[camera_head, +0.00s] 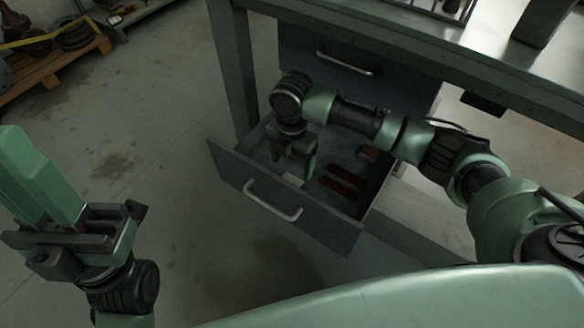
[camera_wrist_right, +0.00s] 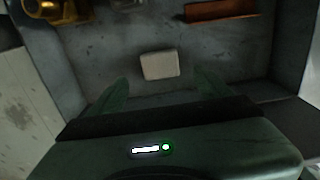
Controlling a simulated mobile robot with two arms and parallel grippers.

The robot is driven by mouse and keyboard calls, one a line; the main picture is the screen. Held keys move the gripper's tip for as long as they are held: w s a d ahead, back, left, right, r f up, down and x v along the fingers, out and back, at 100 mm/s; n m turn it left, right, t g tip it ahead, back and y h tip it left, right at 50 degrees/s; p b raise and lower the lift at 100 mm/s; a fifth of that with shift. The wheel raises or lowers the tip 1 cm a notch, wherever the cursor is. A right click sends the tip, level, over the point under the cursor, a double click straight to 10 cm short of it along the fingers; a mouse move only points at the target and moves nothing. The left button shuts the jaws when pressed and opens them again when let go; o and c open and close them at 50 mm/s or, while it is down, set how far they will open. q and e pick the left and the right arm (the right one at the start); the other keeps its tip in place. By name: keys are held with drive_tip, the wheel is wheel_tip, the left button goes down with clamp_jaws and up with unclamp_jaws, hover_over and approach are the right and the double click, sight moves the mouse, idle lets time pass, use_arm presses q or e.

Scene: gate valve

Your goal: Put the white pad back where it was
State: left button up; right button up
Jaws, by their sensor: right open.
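The white pad (camera_wrist_right: 160,65) lies flat on the floor of the open drawer in the right wrist view. It also shows partly in the head view (camera_head: 292,180), just below my right gripper (camera_head: 297,168). The right gripper reaches down into the drawer (camera_head: 232,172). In the right wrist view its two green fingers (camera_wrist_right: 160,90) are spread on either side of the pad's near edge, with gaps between them and the pad. My left gripper (camera_head: 135,222) is at the lower left in the head view, away from the drawer. Its jaws appear apart.
Reddish-brown bars (camera_head: 342,183) lie in the drawer right of the pad, and a brass-coloured part (camera_wrist_right: 62,10) shows at its corner. A closed drawer (camera_head: 335,62) sits above under the bench top (camera_head: 420,40). A pallet (camera_head: 55,70) stands at the upper left. Floor left of the drawer is clear.

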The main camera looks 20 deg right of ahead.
wheel_tip(320, 180, up, 5)
drive_tip(key=shift+f+p, duration=0.1)
drive_tip(key=shift+p, duration=0.6)
drive_tip(key=shift+s+d, duration=0.1)
